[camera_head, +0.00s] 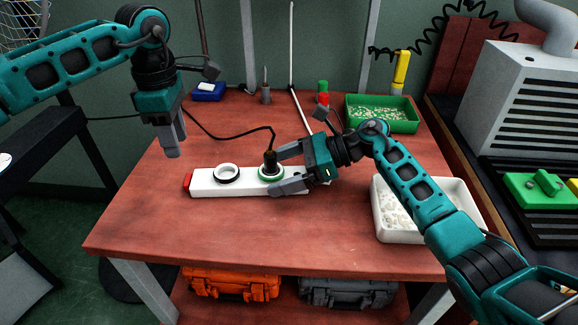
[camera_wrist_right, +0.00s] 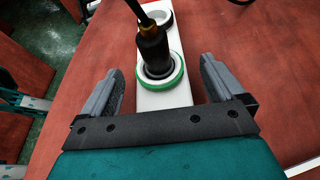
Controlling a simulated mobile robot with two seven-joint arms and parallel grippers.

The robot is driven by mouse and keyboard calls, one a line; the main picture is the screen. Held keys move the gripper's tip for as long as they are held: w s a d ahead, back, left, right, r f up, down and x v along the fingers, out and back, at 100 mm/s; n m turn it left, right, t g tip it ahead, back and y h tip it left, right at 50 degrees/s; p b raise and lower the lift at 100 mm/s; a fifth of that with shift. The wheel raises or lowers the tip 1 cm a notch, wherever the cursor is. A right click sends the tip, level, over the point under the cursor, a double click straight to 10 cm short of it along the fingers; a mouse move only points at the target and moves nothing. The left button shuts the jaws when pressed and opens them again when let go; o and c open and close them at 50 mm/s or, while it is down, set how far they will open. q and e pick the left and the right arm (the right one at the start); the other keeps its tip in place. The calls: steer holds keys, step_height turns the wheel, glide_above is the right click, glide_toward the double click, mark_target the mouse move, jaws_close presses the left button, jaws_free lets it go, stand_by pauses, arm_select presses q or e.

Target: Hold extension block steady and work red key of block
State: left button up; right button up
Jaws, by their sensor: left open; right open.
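The white extension block (camera_head: 247,187) lies on the red-brown table, with its red key (camera_head: 187,181) at its left end. It carries a black-rimmed ring socket (camera_head: 227,173) and a green-rimmed ring socket (camera_head: 262,177). A black plug (camera_head: 270,161) with a cord stands in the green-rimmed socket. My right gripper (camera_head: 282,170) is open, its fingers on either side of the block near the plug. In the right wrist view the fingers stand apart from the white block (camera_wrist_right: 180,99), with gaps on both sides. My left gripper (camera_head: 172,146) hangs above the table, left of and behind the red key.
A green tray (camera_head: 383,128) of small pieces stands at the back right. A white tray (camera_head: 381,232) stands at the right. A blue box (camera_head: 208,92) and several small upright items line the back. The front left tabletop is clear.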

steer(key=shift+c, duration=0.3)
steer(key=c, duration=1.4)
stand_by(0.6)
arm_select(q)
steer(key=shift+c, duration=0.2)
jaws_close()
stand_by(1.4)
